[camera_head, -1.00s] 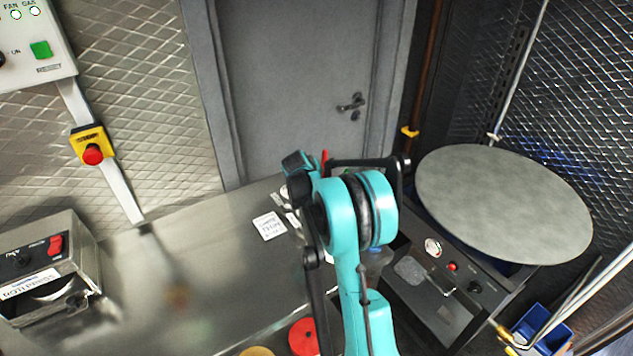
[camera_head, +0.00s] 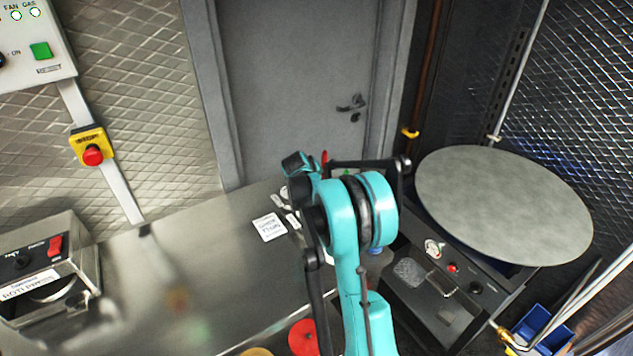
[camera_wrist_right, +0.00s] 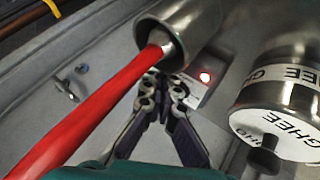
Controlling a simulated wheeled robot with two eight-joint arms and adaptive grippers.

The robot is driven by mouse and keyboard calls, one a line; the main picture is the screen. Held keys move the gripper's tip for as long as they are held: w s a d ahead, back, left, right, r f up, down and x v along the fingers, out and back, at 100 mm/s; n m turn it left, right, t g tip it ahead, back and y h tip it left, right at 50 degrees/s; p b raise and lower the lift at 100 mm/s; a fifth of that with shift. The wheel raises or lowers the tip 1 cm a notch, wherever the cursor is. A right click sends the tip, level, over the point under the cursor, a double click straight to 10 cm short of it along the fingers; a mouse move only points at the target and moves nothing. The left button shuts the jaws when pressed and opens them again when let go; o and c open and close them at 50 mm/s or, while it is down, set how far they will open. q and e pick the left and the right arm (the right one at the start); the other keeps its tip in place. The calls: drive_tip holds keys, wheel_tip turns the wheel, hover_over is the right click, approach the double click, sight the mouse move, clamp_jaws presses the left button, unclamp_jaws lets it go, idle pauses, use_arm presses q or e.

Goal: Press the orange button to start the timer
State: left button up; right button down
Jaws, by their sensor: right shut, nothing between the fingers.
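A small round button (camera_wrist_right: 205,77) glows red-orange with a bright centre in the right wrist view. It sits on a small grey box, and I take it for the timer button. My right gripper (camera_wrist_right: 163,84) is shut and empty, with its tips to the left of the button. I cannot tell its height above the surface. In the head view my teal right arm hides this gripper and the button. My left gripper is in neither view.
A metal cup (camera_wrist_right: 196,22) with a red-handled tool (camera_wrist_right: 95,100) stands close to the gripper. A GHEE tin (camera_wrist_right: 280,112) stands on the right. The head view shows a steel counter (camera_head: 210,265), a round grey lid (camera_head: 500,200) and a red emergency stop (camera_head: 92,155).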

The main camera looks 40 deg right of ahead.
drive_tip(key=shift+r, duration=0.6)
drive_tip(key=shift+r+p, duration=0.1)
drive_tip(key=shift+p, duration=0.25)
drive_tip(key=shift+r+p, duration=1.65)
drive_tip(key=shift+r, duration=0.8)
